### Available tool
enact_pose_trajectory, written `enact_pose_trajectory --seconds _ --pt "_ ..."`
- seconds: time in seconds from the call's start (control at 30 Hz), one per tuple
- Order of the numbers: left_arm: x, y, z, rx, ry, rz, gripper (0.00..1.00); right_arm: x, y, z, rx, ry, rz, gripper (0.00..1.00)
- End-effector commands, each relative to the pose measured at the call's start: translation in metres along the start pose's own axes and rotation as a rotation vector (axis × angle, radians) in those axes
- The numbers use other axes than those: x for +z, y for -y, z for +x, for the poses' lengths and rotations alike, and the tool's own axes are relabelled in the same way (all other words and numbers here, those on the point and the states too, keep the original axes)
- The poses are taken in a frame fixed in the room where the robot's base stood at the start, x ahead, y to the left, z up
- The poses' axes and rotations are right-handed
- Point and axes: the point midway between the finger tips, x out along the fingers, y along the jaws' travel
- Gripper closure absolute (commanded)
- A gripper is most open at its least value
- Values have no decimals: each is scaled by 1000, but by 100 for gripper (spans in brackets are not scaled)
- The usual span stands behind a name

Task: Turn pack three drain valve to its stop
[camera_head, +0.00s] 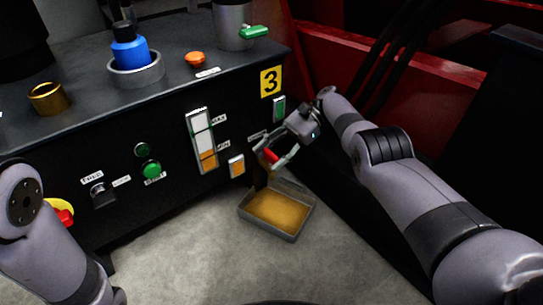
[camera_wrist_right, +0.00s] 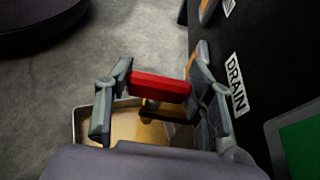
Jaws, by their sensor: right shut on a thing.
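The drain valve's red handle (camera_wrist_right: 160,86) sits between the fingers of my right gripper (camera_wrist_right: 160,95) in the right wrist view. The handle also shows as a small red piece in the head view (camera_head: 271,155). My right gripper (camera_head: 275,158) is shut on it, low on the dark front panel, below the yellow "3" sign (camera_head: 271,81). A "DRAIN" label (camera_wrist_right: 237,84) is on the panel beside the gripper. A brownish valve body (camera_wrist_right: 152,112) shows partly below the handle. My left arm is at the lower left of the head view; its gripper is out of frame.
A grey tray (camera_head: 246,217) with amber liquid stands on the floor below the valve. A sight gauge (camera_head: 202,142), green button (camera_head: 151,169) and switch (camera_head: 98,190) are on the panel. Red framework (camera_head: 380,60) stands behind at right.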

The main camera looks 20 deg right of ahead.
Motion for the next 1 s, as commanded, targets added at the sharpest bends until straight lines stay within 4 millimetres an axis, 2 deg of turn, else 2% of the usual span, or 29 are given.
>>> enact_pose_trajectory --seconds 0.37,0.4,0.67,1.0 --pt "0 0 0 -1 1 0 62 -3 -2 2 7 -2 5 79" --pt "0 0 0 -1 1 0 62 -3 -2 2 7 -2 5 48" --pt "0 0 -1 -1 2 1 62 -2 -1 1 4 -1 2 31" --pt "2 2 -1 -8 7 -1 62 -1 0 0 2 -1 0 30"
